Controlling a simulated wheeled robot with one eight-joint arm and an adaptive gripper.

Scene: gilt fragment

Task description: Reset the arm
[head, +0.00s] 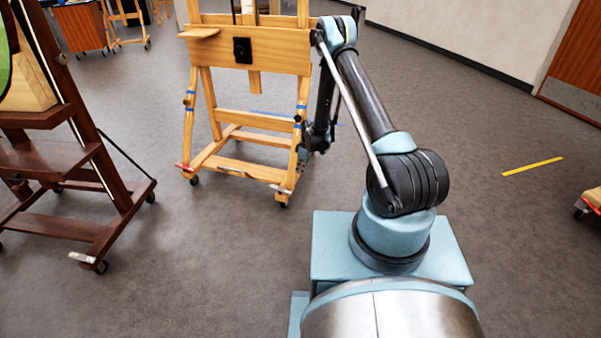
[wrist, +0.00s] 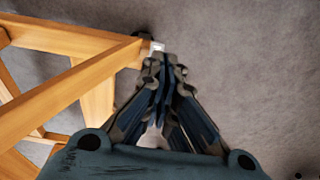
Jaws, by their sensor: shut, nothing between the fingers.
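My arm rises from its base, bends at the elbow and hangs down beside the light wooden easel (head: 270,52). My gripper (head: 303,155) is low by the easel's right front leg in the head view, small and partly hard to make out. In the wrist view my gripper (wrist: 160,62) points down at the floor, its fingers together with nothing between them. The easel's wooden beams (wrist: 75,88) lie just left of the fingers there. I cannot tell whether the gripper touches the easel.
A dark brown easel (head: 45,158) on casters stands at the left. The grey floor (head: 480,120) at the right is open, with a yellow tape strip (head: 532,166) on it. Another wooden piece on a caster (head: 590,200) shows at the right edge. More easels stand at the back left.

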